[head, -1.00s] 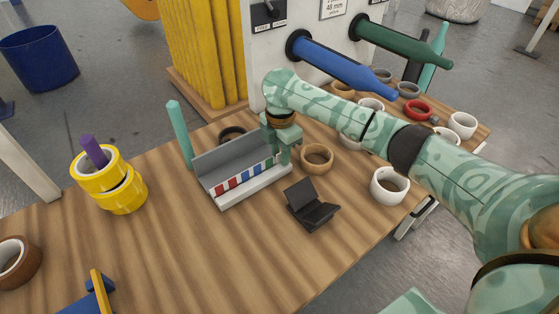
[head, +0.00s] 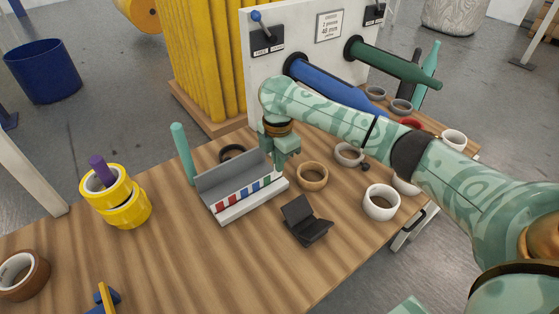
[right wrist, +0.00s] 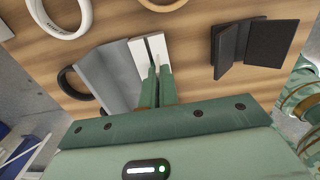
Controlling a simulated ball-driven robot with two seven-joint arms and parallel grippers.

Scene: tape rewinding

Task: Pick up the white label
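A grey rack with a white front ledge (head: 252,203) stands mid-table and carries a row of small red, blue and green labels (head: 243,194) with pale gaps between them. My right gripper (head: 279,164) points down at the rack's right end. In the right wrist view its two narrow fingers (right wrist: 157,80) sit close together over the white end of the ledge (right wrist: 143,57). A thin pale strip shows between the fingertips; I cannot tell whether it is a white label or the ledge. The coloured labels are hidden there.
A black folded stand (head: 306,220) and a tan tape ring (head: 312,177) lie right of the rack. A white ring (head: 381,203) is further right. A teal post (head: 182,152) stands at the left; stacked yellow rolls (head: 118,200) are beyond.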

